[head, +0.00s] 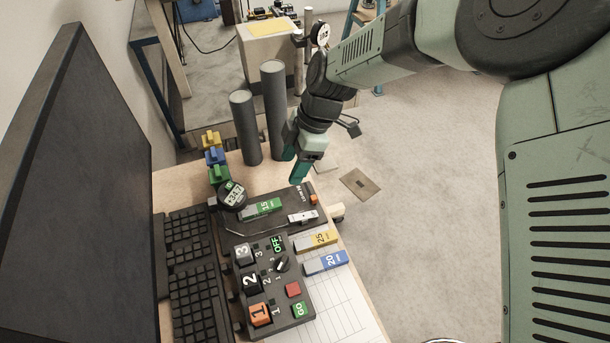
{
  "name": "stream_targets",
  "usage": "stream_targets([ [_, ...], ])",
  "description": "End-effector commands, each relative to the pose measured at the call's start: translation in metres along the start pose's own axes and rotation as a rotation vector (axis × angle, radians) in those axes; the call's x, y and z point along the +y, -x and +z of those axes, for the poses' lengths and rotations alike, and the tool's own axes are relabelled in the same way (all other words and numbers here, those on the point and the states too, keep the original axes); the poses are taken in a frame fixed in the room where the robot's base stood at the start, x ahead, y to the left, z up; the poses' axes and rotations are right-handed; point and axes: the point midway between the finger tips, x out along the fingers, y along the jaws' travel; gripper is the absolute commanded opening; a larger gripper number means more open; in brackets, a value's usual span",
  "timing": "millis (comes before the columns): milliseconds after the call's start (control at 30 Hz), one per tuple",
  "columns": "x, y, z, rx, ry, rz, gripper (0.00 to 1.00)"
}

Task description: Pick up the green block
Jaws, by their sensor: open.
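The green block (262,208), marked 15, lies on a black base plate (285,222) near the middle of the table, just right of a round dial gauge (231,196). My gripper (297,168) points down with its teal fingers open and empty. In the picture it is above and to the right of the green block, apart from it. The exact height of the fingers over the table is hard to tell.
A yellow block (316,240) marked 25 and a blue block (326,262) marked 20 lie on paper at the right. A button box (268,290), keyboard (192,270), monitor (75,190), two grey cylinders (245,128) and coloured bins (216,156) crowd the table.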

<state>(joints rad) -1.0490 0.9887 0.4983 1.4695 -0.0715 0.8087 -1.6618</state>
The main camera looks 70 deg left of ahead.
Motion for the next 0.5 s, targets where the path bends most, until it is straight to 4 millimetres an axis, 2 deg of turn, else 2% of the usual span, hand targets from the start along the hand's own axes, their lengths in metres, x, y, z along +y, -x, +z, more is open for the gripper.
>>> stream_targets([
  [33,0.002,-0.013,-0.008,0.015,0.033,-0.011,0.6],
  [133,0.003,-0.026,-0.016,0.028,0.071,-0.02,0.6],
  [267,0.003,-0.039,-0.017,0.03,0.077,-0.023,0.6],
  [500,0.002,-0.075,-0.017,0.03,0.075,-0.022,0.6],
])
